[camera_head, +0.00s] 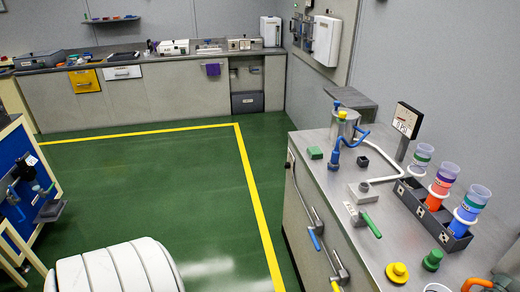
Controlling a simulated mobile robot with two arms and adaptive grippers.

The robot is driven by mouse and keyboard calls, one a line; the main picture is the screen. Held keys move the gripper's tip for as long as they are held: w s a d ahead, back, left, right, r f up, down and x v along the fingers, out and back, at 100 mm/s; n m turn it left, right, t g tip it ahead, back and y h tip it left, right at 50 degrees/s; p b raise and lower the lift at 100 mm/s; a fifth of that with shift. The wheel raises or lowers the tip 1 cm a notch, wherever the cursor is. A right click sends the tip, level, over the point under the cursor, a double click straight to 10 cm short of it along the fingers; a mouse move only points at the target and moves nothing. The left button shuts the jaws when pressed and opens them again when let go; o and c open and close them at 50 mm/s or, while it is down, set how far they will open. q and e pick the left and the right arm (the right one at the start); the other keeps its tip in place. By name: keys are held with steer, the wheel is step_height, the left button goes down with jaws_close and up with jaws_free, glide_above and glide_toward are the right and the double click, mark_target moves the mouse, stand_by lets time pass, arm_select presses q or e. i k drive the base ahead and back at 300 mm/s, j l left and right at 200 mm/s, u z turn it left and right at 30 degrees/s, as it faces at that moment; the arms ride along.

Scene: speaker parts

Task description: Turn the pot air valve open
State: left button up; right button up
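A metal pot (344,126) stands on the steel-topped counter at the right. It has a small yellow part (342,114) on its top and another at its upper left rim. A blue hose (350,143) curves from the pot's side to an upright blue fitting (335,157) in front of it. I cannot tell which of these small parts is the air valve, nor whether it is open or shut. Neither of my grippers is in view.
A blue panel (22,160) stands at far left.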

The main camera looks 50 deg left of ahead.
mark_target(310, 229)
steer(key=j+u, duration=0.1)
steer(key=u, duration=1)
